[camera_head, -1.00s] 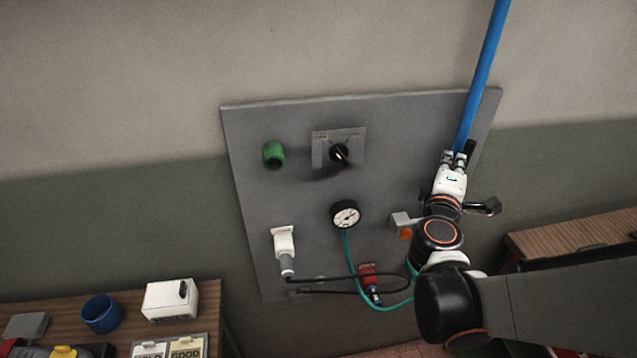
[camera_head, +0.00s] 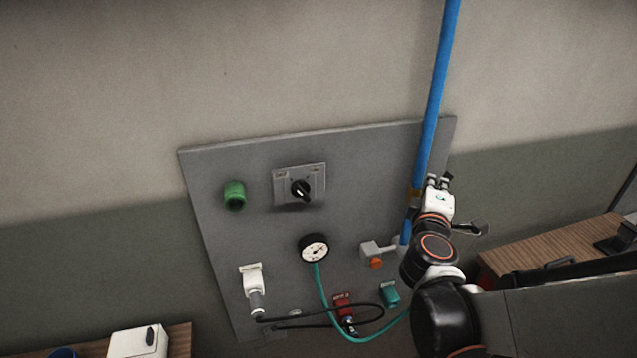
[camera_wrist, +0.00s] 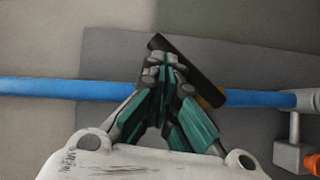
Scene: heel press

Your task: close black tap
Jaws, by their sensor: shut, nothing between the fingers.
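The black tap's lever (camera_wrist: 187,70) lies slanted across the blue pipe (camera_wrist: 60,88) in the wrist view. A brass-coloured body (camera_wrist: 213,96) shows beside the lever, on the pipe. In the head view my gripper (camera_head: 440,180) is right of the upright blue pipe (camera_head: 434,90), near the panel's right edge. A brass-coloured part (camera_head: 413,196) shows there; the black lever cannot be made out.
Hoses loop low. Wooden tables (camera_head: 540,245) stand at both sides.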

